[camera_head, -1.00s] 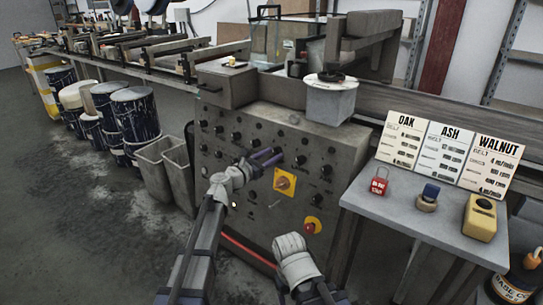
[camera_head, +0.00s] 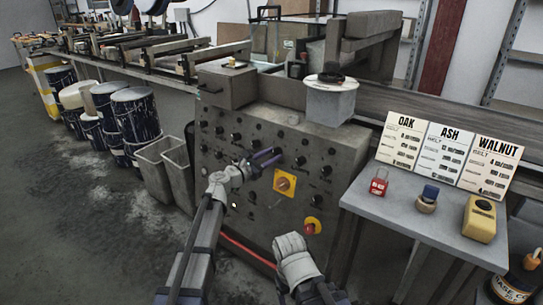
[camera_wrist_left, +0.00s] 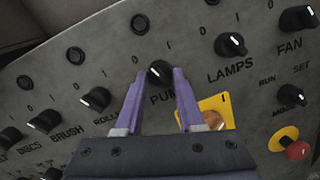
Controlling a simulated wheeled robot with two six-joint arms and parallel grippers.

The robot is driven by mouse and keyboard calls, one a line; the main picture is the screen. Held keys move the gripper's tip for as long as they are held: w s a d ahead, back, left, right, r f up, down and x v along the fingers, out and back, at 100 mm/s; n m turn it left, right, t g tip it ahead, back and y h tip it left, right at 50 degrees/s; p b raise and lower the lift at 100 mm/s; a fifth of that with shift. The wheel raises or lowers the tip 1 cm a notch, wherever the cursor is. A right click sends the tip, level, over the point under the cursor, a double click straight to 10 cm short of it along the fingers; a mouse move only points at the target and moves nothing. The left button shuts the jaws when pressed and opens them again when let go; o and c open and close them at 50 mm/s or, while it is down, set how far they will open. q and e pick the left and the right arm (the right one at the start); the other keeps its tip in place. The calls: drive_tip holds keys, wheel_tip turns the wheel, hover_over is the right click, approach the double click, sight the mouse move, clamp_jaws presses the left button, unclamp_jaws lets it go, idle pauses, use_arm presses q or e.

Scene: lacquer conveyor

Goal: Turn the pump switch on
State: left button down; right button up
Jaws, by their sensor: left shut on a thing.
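The grey control panel (camera_head: 225,160) stands in front of me with rows of black knobs. The pump switch is a black knob (camera_wrist_left: 160,72) above the partly covered word PUMP in the left wrist view. A pale pointer mark shows on the knob's left part; its exact setting is hard to read. My left gripper (camera_head: 275,157) is at the panel, its two purple fingers also in the left wrist view (camera_wrist_left: 162,82), one on each side of the knob and shut on it. My right arm shows at the bottom of the head view, but its fingers do not.
The lamps knob (camera_wrist_left: 230,44) and rollers knob (camera_wrist_left: 96,98) flank the pump knob. A yellow plate with an orange knob (camera_head: 285,183) and a red button (camera_head: 310,228) are lower. A table (camera_head: 400,212) with cards stands right.

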use_arm(q)
drive_tip(key=shift+w+a+r+m+g+p, duration=0.1)
drive_tip(key=shift+m+g+p, duration=0.4)
drive_tip(key=shift+m, duration=1.3)
drive_tip(key=shift+d+r+m+g+p, duration=0.1)
drive_tip(key=shift+m+g+p, duration=0.4)
drive_tip(key=shift+m, duration=1.3)
drive_tip(key=shift+w+a+r+m+g+p, duration=0.15)
drive_tip(key=shift+m+p, duration=0.6)
drive_tip(key=shift+m, duration=1.05)
drive_tip(key=shift+s+f, duration=0.15)
drive_tip(key=c, duration=0.5)
unclamp_jaws()
drive_tip(key=p+v, duration=0.1)
drive_tip(key=v, duration=0.6)
drive_tip(key=shift+s+a, duration=0.25)
drive_tip(key=shift+s, duration=0.05)
